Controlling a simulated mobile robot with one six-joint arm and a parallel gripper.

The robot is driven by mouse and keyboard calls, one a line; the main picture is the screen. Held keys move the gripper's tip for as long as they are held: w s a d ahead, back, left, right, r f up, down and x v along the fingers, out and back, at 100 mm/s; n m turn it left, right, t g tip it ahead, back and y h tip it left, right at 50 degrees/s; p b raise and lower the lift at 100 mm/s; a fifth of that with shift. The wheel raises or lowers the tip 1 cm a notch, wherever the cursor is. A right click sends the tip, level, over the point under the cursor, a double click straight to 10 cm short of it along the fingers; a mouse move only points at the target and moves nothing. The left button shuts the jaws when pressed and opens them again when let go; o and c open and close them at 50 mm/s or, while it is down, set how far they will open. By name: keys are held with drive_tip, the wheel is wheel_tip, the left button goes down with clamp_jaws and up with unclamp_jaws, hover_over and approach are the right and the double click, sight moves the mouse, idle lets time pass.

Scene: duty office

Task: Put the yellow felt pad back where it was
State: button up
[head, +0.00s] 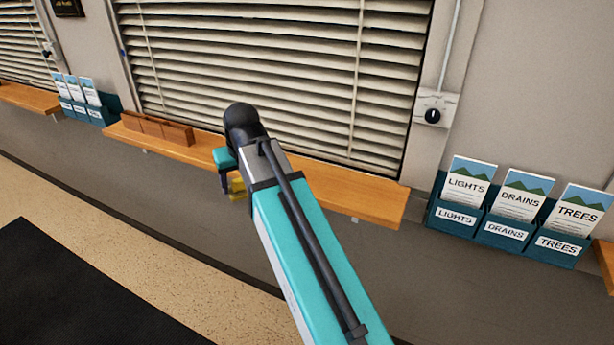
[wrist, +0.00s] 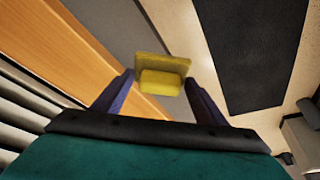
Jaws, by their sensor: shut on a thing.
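The yellow felt pad (wrist: 163,68) is between the two fingers of my gripper (wrist: 160,88) in the wrist view. My gripper is shut on it, and a raised block on the pad faces the camera. In the head view the pad (head: 237,186) shows as a small yellow patch under my gripper (head: 228,184), at the front edge of the wooden sill (head: 310,192). My arm hides part of the pad and of the sill there. I cannot tell whether the pad touches the sill.
A brown divided box (head: 157,130) stands on the sill to the left. Leaflet racks labelled LIGHTS, DRAINS and TREES (head: 500,232) hang on the right wall. More leaflets (head: 85,108) hang at the far left. The sill's right part is bare. A dark mat (head: 70,290) lies on the floor.

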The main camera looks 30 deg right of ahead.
sight(245, 195)
drive_tip(key=shift+s+a, duration=0.1)
drive_tip(key=shift+s, duration=1.8)
